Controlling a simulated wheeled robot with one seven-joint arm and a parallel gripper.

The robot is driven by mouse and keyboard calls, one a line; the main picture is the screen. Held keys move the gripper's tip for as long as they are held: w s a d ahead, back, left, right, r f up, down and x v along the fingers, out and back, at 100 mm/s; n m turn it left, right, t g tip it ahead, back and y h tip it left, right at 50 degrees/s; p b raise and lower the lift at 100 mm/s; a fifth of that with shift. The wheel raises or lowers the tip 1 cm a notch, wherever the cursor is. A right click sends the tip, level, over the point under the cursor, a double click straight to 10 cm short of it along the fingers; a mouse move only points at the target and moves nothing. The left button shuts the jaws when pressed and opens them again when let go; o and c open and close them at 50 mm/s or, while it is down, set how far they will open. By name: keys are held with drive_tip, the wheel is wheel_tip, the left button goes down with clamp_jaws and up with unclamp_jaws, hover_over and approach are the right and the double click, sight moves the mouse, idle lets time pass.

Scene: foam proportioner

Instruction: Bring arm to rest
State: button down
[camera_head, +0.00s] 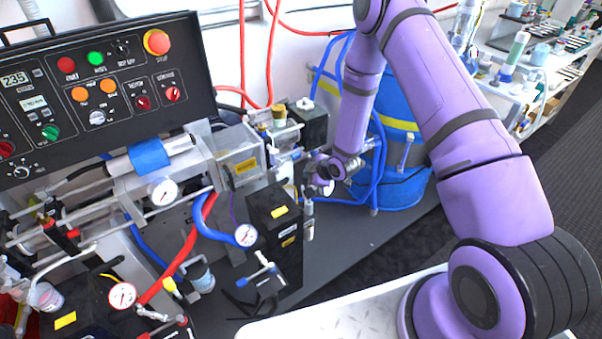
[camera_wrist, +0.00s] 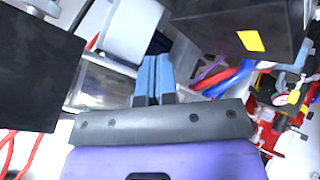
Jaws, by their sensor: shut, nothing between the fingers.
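My purple arm (camera_head: 475,140) rises from its base at the lower right of the head view, bends at the top and reaches down to the left. Its wrist end (camera_head: 345,165) hangs beside the machine, in front of a blue drum. In the wrist view my gripper (camera_wrist: 154,62) shows two blue-grey fingers side by side, shut with nothing held. The fingertips appear over or near a white and clear machine part; whether they touch it I cannot tell. In the head view the fingers are too small to make out clearly.
The control panel (camera_head: 110,85) with buttons and the piping and gauges fill the left. A black box with a yellow label (camera_head: 275,225) stands just left of the wrist. The blue drum (camera_head: 400,130) stands behind the arm.

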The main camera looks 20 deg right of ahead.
drive_tip(key=shift+r, duration=0.1)
drive_tip(key=s+d+r+m+h, duration=0.1)
drive_tip(key=s+d+r+m, duration=0.1)
drive_tip(key=r, duration=0.9)
drive_tip(key=s+d+r+m+h, duration=0.1)
drive_tip(key=d+r+m+h, duration=0.1)
drive_tip(key=r, duration=0.9)
drive_tip(key=s+d+r+m+h, duration=0.1)
drive_tip(key=s+d+r+m, duration=0.15)
drive_tip(key=r, duration=0.85)
drive_tip(key=s+d+r+m+g+h, duration=0.15)
drive_tip(key=s+r+m, duration=0.35)
drive_tip(key=s+r, duration=0.85)
drive_tip(key=s+r+m, duration=0.1)
drive_tip(key=s+r, duration=0.1)
drive_tip(key=s, duration=0.7)
drive_tip(key=s+r+m+g, duration=0.1)
drive_tip(key=s+r+m, duration=0.1)
drive_tip(key=s, duration=0.7)
drive_tip(key=shift+a+y, duration=0.4)
drive_tip(key=shift+y, duration=0.05)
drive_tip(key=shift+m, duration=0.25)
